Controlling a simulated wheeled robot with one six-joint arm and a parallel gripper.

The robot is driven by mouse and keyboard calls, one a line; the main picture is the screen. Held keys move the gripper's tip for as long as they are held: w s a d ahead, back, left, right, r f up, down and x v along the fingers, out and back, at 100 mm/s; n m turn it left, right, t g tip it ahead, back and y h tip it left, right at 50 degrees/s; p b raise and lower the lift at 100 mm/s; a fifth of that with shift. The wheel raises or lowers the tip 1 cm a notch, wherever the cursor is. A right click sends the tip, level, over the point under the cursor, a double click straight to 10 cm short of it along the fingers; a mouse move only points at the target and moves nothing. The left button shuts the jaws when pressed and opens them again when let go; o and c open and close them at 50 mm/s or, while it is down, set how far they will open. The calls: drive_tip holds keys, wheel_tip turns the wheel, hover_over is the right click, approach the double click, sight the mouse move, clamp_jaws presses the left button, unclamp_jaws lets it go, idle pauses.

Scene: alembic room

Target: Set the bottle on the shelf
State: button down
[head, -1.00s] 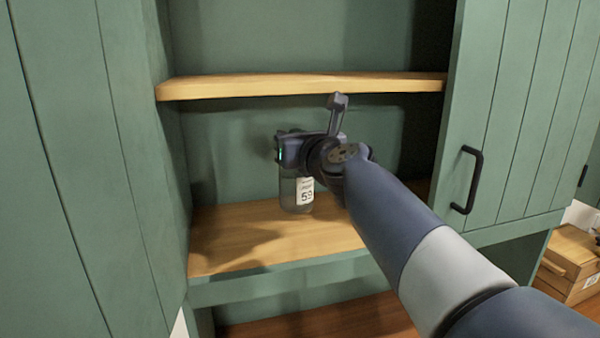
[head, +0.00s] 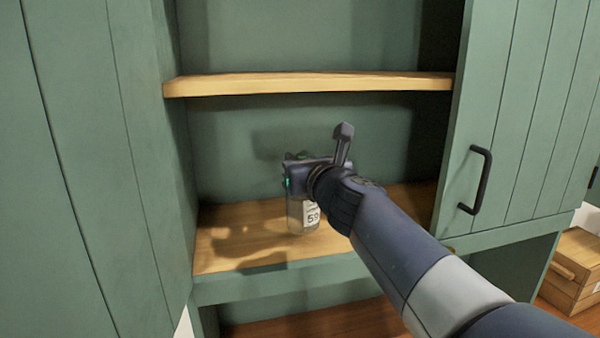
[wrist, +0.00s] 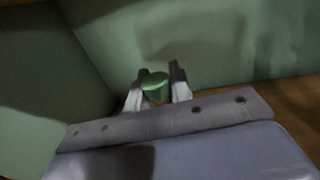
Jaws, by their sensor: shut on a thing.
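A clear bottle with a white label (head: 310,215) is upright at the lower shelf (head: 235,225) of the green cabinet. Its green cap (wrist: 155,84) shows between my two fingers in the wrist view. My gripper (wrist: 157,90) is shut on the bottle near its top. In the head view my gripper body hides the upper part of the bottle. The bottle's base is at or very close to the shelf board; I cannot tell whether it touches.
An upper wooden shelf (head: 310,84) runs above my gripper. The cabinet wall stands at the left, and a door with a black handle (head: 477,180) at the right. The lower shelf is bare left of the bottle. A wooden box (head: 575,268) is at the far right.

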drive_tip(key=shift+f+b, duration=0.3)
drive_tip(key=shift+f, duration=0.6)
drive_tip(key=shift+f, duration=0.2)
drive_tip(key=c, duration=1.3)
unclamp_jaws()
drive_tip(key=shift+o, duration=0.2)
drive_tip(key=shift+r, duration=0.15)
drive_tip(key=shift+s+d, duration=0.1)
drive_tip(key=shift+s, duration=0.15)
drive_tip(key=p+v, duration=0.1)
drive_tip(key=v, duration=1)
drive_tip(key=shift+s, duration=0.25)
